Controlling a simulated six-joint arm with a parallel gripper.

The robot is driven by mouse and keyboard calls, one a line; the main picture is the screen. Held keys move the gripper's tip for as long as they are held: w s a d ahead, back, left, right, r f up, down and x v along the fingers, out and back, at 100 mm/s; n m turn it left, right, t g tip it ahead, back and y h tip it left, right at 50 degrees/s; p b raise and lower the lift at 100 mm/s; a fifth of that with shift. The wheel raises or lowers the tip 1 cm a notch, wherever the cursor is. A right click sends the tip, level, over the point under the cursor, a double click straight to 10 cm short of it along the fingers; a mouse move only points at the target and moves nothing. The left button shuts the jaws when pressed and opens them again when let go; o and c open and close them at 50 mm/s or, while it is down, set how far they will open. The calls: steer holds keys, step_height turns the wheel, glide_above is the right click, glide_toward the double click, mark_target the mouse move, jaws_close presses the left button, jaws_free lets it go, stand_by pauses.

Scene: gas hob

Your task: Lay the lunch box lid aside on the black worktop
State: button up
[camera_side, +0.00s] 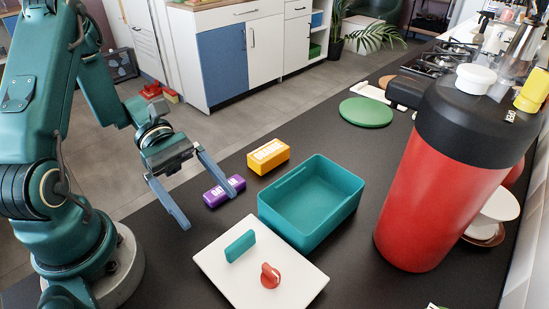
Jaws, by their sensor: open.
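The teal lunch box (343,205) stands open on the black worktop (390,285), with its empty inside showing. A flat white panel (228,272) lies in front of it at lower left. The panel carries an upright teal grip (240,246) and a red knob (270,277). It looks like the lunch box lid, lying flat beside the box. My gripper (210,211) is open and empty, with its fingers spread to the left of the box and behind the panel. It is apart from the panel; its right finger passes in front of a purple block.
The purple block (212,198) and an orange block (268,156) sit left of the lunch box. A tall red flask (435,205) with a black top stands to its right. A green disc (366,112) lies behind. Bare worktop shows between box and flask.

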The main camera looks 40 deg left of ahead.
steer(key=v, duration=0.5)
steer(key=s+d+r+m+t+y, duration=0.2)
steer(key=r+m+t+y, duration=0.3)
steer(key=m+y, duration=0.8)
step_height(320, 180, up, 3)
steer(key=d+m, duration=0.1)
steer(key=m, duration=0.4)
steer(key=shift+s+t, duration=0.3)
steer(key=shift+s, duration=0.05)
